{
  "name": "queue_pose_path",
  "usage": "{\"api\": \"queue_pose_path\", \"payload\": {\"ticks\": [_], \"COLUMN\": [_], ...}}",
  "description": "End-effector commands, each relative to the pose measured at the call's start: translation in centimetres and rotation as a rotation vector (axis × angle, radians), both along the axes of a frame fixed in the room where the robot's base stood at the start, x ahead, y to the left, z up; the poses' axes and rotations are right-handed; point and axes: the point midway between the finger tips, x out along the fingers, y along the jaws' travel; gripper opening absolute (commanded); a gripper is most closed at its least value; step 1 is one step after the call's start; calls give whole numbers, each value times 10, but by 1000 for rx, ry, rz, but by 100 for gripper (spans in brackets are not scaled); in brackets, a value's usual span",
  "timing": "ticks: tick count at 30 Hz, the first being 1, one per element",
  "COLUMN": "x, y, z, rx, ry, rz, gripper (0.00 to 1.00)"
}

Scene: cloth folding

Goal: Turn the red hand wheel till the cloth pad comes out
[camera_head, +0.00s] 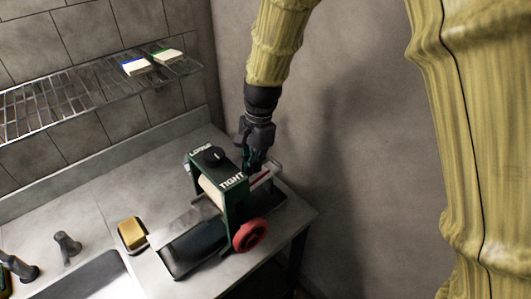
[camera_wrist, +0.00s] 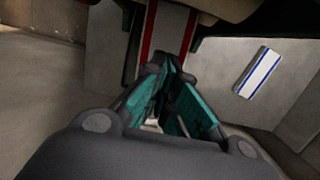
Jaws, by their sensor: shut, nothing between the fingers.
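The wringer (camera_head: 232,205) is a green frame with pale rollers, a black knob on top and the words LOOSE and TIGHT. Its red hand wheel (camera_head: 250,235) is on the front right side. A white cloth pad with red stripes (camera_head: 264,177) shows at the wringer's back right; its other end is hidden by the frame. My gripper (camera_head: 252,168) is behind the wringer, close to the pad and apart from the wheel. In the wrist view, the teal fingers are shut and empty, with the red-striped pad (camera_wrist: 168,28) just beyond the tips. Whether they touch it I cannot tell.
A black tray (camera_head: 192,250) lies in front of the wringer, with a yellow sponge in a dish (camera_head: 132,235) to its left. A sink (camera_head: 85,280) and taps are at lower left. A wire rack (camera_head: 75,93) holds two folded cloths. The wrist view shows a blue-striped white piece (camera_wrist: 258,72).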

Motion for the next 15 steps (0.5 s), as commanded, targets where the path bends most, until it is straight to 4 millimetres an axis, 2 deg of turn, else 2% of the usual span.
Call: {"api": "queue_pose_path", "payload": {"ticks": [4,15], "x": [-14,-13], "y": [18,17], "z": [2,-16], "rx": [-1,-1], "ry": [0,0], "rz": [0,-2], "gripper": [0,0]}}
